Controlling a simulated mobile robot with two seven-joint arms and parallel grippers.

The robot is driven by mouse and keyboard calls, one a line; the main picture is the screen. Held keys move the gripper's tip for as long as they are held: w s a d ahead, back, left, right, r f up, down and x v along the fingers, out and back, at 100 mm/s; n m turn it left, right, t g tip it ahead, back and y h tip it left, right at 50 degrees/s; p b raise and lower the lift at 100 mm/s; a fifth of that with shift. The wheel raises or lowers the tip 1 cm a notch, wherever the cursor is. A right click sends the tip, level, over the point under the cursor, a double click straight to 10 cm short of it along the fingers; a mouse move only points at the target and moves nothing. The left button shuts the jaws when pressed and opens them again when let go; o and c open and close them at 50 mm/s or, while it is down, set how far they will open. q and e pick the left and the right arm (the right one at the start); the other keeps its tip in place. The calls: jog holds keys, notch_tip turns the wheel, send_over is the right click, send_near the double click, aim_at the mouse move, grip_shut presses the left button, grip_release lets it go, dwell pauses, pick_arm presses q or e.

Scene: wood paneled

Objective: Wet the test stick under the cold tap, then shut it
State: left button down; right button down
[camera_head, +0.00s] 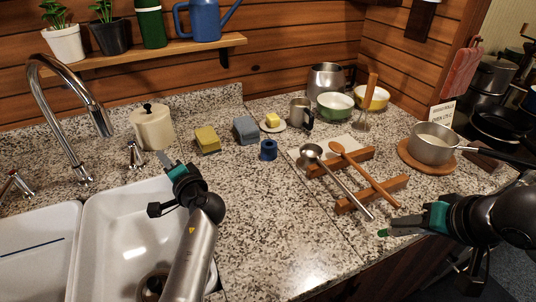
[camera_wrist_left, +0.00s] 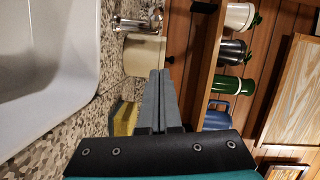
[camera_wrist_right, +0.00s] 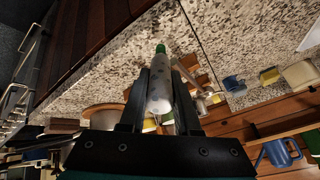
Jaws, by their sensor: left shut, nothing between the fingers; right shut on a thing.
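A tall chrome tap (camera_head: 70,110) arches at the sink; I see no water stream below its spout. One handle (camera_head: 17,186) stands left of the spout and another handle (camera_head: 135,155) stands right of it; I cannot tell which is cold. My left gripper (camera_head: 165,159) is shut and empty, just right of the right handle, which also shows in the left wrist view (camera_wrist_left: 138,23).
A double white sink (camera_head: 120,230) lies at front left. Behind my left gripper stand a cream canister (camera_head: 153,128), a yellow sponge (camera_head: 207,139) and a blue-grey sponge (camera_head: 246,130). The middle front counter is clear.

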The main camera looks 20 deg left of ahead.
aim_at(134, 151)
jog(key=shift+r+p, duration=0.3)
jog(key=shift+r, duration=0.05)
pick_arm(q)
jog(key=a+f, duration=0.1)
jog(key=a, duration=0.5)
jog(key=shift+s, duration=0.35)
jog(key=shift+s, duration=0.1)
pick_arm(e)
jog(key=shift+f, duration=0.1)
pick_arm(q)
jog(key=shift+s+a, duration=0.25)
